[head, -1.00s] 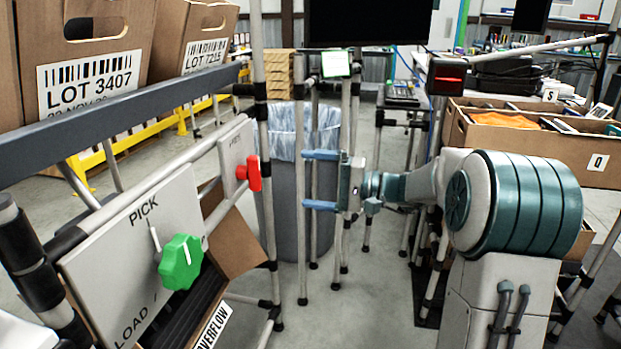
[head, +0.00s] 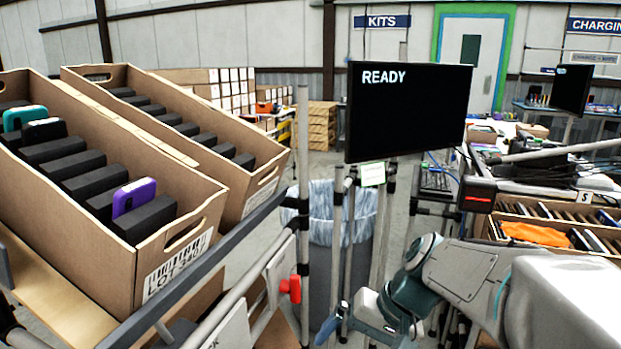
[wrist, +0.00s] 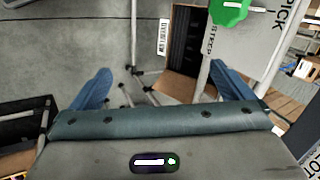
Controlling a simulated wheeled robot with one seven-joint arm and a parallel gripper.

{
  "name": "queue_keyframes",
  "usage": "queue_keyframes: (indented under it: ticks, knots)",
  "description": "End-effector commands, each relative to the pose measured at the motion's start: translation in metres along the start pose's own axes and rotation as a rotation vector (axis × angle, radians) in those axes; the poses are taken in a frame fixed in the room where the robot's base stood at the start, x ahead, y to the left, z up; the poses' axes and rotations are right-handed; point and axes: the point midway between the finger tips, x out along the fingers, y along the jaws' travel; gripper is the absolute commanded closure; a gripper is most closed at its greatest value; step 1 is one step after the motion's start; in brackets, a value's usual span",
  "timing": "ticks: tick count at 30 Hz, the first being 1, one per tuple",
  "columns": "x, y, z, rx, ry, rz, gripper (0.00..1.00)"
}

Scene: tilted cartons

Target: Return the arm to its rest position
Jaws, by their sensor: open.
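My gripper (wrist: 162,88) is open and empty in the wrist view, its two blue fingers spread wide above the grey floor. In the head view my arm comes in from the lower right and bends down to the left. A blue finger (head: 326,331) shows there near the bottom edge, in front of the grey bin; the rest of the gripper is partly hidden.
Two tilted cartons stand at left; the nearer carton (head: 188,258) holds black dividers, a purple phone (head: 134,196) and a teal one (head: 24,117). A rack has a red knob (head: 291,288) and a green knob (wrist: 229,12). A screen (head: 408,112) reads READY.

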Motion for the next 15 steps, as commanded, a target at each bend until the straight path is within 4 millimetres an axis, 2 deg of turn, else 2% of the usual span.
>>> queue_keyframes:
  ticks: [1,6,12,15]
  knots:
    - [-0.025,-0.005,0.01,-0.018,0.013,0.05,0.0]
    - [-0.066,0.005,0.035,-0.073,0.067,0.224,0.0]
    - [-0.11,0.016,0.055,-0.143,0.142,0.382,0.0]
    - [-0.123,0.02,0.06,-0.17,0.17,0.43,0.0]
